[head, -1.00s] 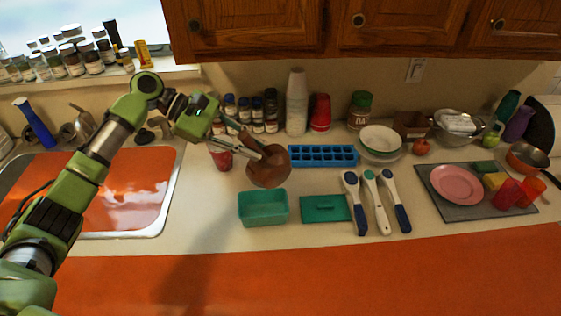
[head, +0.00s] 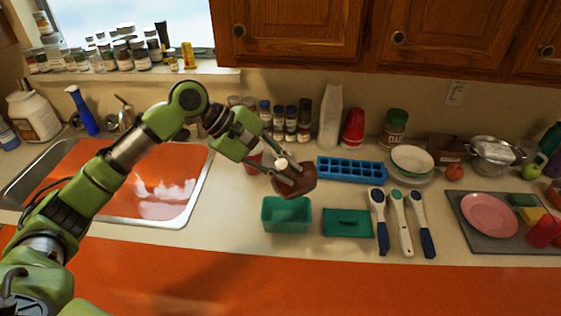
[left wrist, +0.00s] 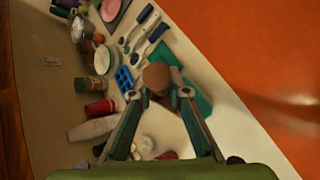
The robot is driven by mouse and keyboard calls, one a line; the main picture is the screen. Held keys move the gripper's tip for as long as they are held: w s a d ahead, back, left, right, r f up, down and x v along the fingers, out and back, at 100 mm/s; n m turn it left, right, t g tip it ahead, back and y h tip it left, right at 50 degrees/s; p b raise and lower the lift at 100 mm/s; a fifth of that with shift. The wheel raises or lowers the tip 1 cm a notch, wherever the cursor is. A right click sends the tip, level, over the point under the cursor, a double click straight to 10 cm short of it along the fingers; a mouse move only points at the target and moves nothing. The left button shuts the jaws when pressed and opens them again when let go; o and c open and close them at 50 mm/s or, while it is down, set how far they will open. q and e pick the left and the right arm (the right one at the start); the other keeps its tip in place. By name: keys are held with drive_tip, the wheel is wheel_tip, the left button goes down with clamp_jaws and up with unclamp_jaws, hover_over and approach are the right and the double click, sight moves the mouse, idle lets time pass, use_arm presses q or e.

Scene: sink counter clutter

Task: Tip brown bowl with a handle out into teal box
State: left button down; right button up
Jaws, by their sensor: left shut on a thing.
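The brown bowl (head: 297,184) is held in my left gripper (head: 285,177), whose fingers are shut on it. The bowl looks tilted and is in the air above the back right part of the teal box (head: 287,228). The box stands open on the counter, with its inside partly in view. In the left wrist view the bowl (left wrist: 157,77) shows between the fingertips, with teal surfaces partly hidden behind the right finger. The bowl's contents and its handle cannot be made out. My right gripper is not in view.
A flat teal lid (head: 347,223) lies right of the box, then several long-handled brushes (head: 402,222). A blue ice tray (head: 352,169) and a red cup (head: 255,160) stand behind. The sink (head: 110,185) is left. The counter's front strip is clear.

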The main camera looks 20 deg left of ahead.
sight(294, 190)
use_arm(q)
drive_tip(key=s+d+f+m+t+y+b, duration=0.2)
drive_tip(key=f+t+y+b, duration=0.1)
drive_tip(key=f+b, duration=0.4)
drive_tip(key=s+d+f+m+t+y+b, duration=0.2)
drive_tip(key=d+f+t+y+b, duration=0.1)
drive_tip(key=f+b, duration=0.4)
drive_tip(key=shift+s+m+t+y+b, duration=0.35)
drive_tip(key=shift+t+y+b, duration=0.25)
drive_tip(key=shift+t+b, duration=0.3)
idle(0.4)
